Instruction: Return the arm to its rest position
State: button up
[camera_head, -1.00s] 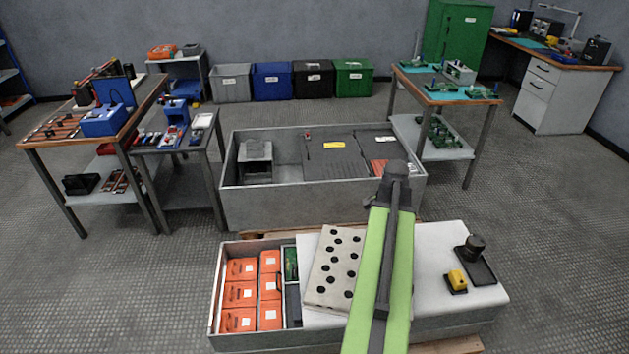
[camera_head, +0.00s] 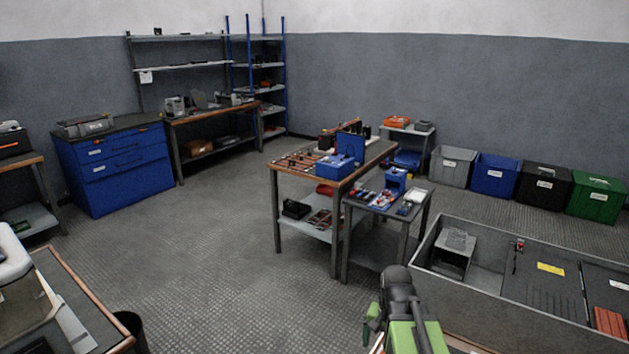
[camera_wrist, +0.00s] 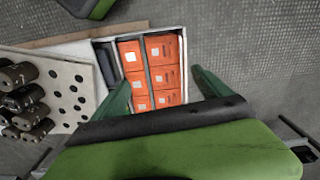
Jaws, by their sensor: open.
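My arm (camera_head: 402,315), green with a dark joint at its top, rises from the bottom edge of the head view, right of the middle. My gripper itself cannot be made out in that view. In the wrist view my gripper (camera_wrist: 161,78) shows as two green fingers spread wide apart, with nothing held between them. Beyond the fingers are several orange blocks (camera_wrist: 163,77) in a pale-walled box (camera_wrist: 108,41). They look well below the fingers, and I see no contact.
A white perforated plate (camera_wrist: 72,72) and several dark cylinders (camera_wrist: 22,75) lie left of the box. In the head view, a large grey bin (camera_head: 470,305) is at right, a wooden-topped table (camera_head: 290,177) near the middle, and a bench (camera_head: 75,275) at lower left. Open floor (camera_head: 210,250) lies between.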

jog(key=s+a+n, duration=0.1)
jog(key=a+n, duration=0.2)
jog(key=a, duration=0.2)
notch_tip(320, 180, up, 15)
jog(key=n+p, duration=0.3)
jog(key=p, duration=1.2)
jog(key=shift+s+d+r, duration=0.15)
jog(key=shift+s+d, duration=0.1)
jog(key=shift+s, duration=0.05)
